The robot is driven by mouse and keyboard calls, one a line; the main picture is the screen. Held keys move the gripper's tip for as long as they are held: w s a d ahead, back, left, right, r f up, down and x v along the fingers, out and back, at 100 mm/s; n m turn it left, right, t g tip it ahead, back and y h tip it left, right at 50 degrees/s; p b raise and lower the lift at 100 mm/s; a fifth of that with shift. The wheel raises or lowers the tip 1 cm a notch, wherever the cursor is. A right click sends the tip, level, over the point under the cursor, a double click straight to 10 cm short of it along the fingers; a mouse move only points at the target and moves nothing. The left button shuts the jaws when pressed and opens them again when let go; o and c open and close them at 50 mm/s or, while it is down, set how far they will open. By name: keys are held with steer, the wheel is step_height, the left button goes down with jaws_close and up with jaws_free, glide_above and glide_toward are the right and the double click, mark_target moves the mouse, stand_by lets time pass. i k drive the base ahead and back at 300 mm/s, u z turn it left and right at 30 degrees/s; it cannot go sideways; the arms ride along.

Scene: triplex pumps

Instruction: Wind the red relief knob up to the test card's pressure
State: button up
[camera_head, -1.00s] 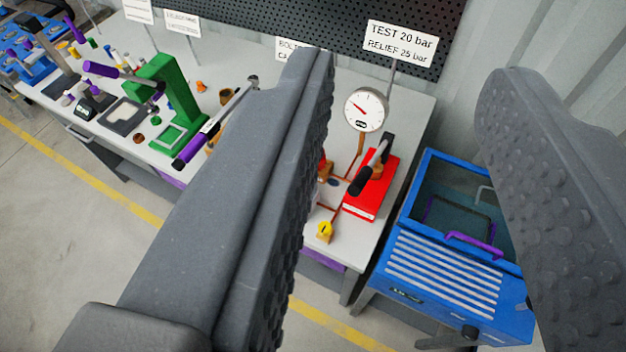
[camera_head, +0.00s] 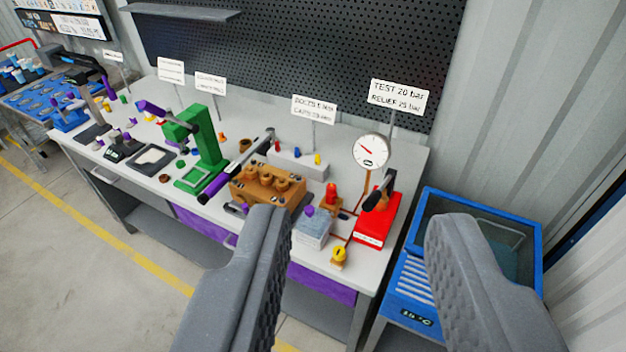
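The red relief knob (camera_head: 331,192) stands on a bronze-coloured block at the right part of the bench, left of the red test pump. The test card (camera_head: 400,97) on a post behind reads TEST 20 bar, RELIEF 25 bar. A round white gauge (camera_head: 370,151) with a red needle stands in front of the card; its figures are too small to read. The red test pump (camera_head: 377,222) has a black-gripped lever. My gripper (camera_head: 350,222) is open and empty, its two fingers wide apart in the foreground, with the knob beyond them near the gap.
A clear box with a purple cap (camera_head: 312,228) and a yellow knob (camera_head: 339,256) stand near the bench's front edge. A bronze pump block (camera_head: 266,187) and a green press (camera_head: 205,151) stand left. A blue parts washer (camera_head: 431,203) stands right of the bench.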

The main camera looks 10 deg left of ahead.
mark_target(331, 188)
steer(key=u, duration=0.3)
steer(key=i, duration=1.5)
steer(key=z, duration=0.45)
